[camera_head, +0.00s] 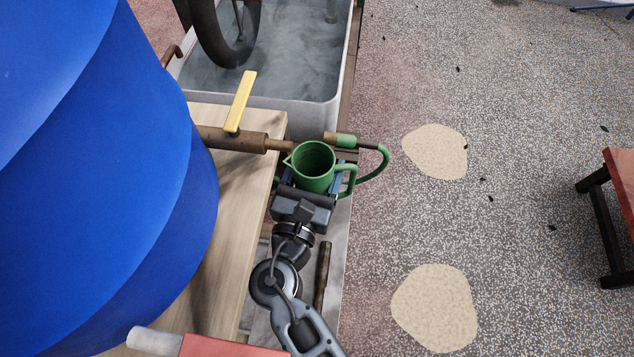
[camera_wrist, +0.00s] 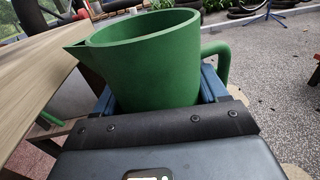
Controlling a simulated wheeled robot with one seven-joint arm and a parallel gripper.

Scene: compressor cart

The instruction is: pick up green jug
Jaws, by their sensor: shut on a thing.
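The green jug (camera_head: 313,163) is upright, with its spout to the left and its handle to the right. My gripper (camera_head: 311,184) is shut on the jug's body, with one blue finger on each side. In the wrist view the jug (camera_wrist: 150,60) fills the upper middle, between the fingers of my gripper (camera_wrist: 160,90). Its handle shows at the right and is clear of the fingers. The jug's base is hidden behind the gripper, so I cannot tell whether it touches a surface.
A big blue tank (camera_head: 100,190) stands at left on a wooden board (camera_head: 262,125). A brass pipe with a yellow lever (camera_head: 241,102) points at the jug. A green hose (camera_head: 380,165) curves right of it. A grey basin (camera_head: 290,80) lies behind. Open speckled floor (camera_head: 510,200) is at right.

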